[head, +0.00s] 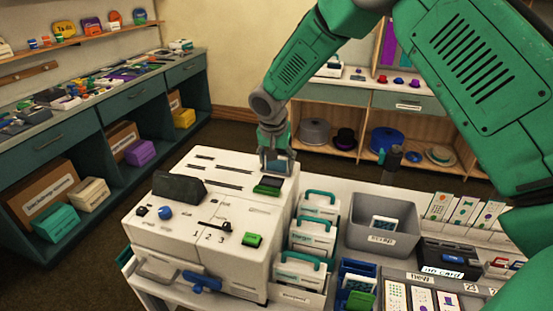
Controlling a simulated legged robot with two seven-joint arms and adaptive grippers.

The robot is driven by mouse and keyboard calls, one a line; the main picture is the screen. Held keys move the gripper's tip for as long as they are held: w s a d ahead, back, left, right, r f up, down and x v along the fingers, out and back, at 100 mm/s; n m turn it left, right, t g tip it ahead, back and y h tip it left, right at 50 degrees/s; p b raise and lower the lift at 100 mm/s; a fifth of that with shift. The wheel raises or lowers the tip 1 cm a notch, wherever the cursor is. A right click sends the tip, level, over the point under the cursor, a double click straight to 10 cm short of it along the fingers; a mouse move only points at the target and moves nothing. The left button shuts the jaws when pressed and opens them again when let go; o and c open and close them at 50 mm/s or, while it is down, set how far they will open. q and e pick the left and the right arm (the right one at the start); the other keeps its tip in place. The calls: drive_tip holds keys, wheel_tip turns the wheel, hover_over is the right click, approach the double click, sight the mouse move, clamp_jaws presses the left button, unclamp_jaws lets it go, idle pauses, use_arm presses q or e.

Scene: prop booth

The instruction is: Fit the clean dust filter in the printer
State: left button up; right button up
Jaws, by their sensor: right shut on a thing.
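The white printer (165,235) stands on a white table in the middle, with slots, knobs and the marks 1, 2, 3 on its top. My right gripper (277,163) is above the printer's back right corner, shut on a small dark blue-grey piece (279,168). The fingers partly cover this piece, and I cannot tell for sure that it is the dust filter. Just below it, a dark part with a green edge (268,187) sits on the printer top; I cannot tell whether they touch. A white-framed filter-like piece (384,224) lies in a grey bin (383,241). My left gripper is out of view.
White boxes with teal handles (318,205) stand in a row close to the printer's right side. Blue holders (357,274), a dark box (447,256) and a card tray (420,281) crowd the table's right. Shelves (110,110) line the left wall.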

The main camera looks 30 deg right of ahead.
drive_tip(key=shift+f, duration=0.25)
drive_tip(key=o, duration=0.8)
drive_tip(key=v, duration=1.2)
drive_tip(key=shift+f, duration=0.1)
drive_tip(key=shift+w, duration=0.1)
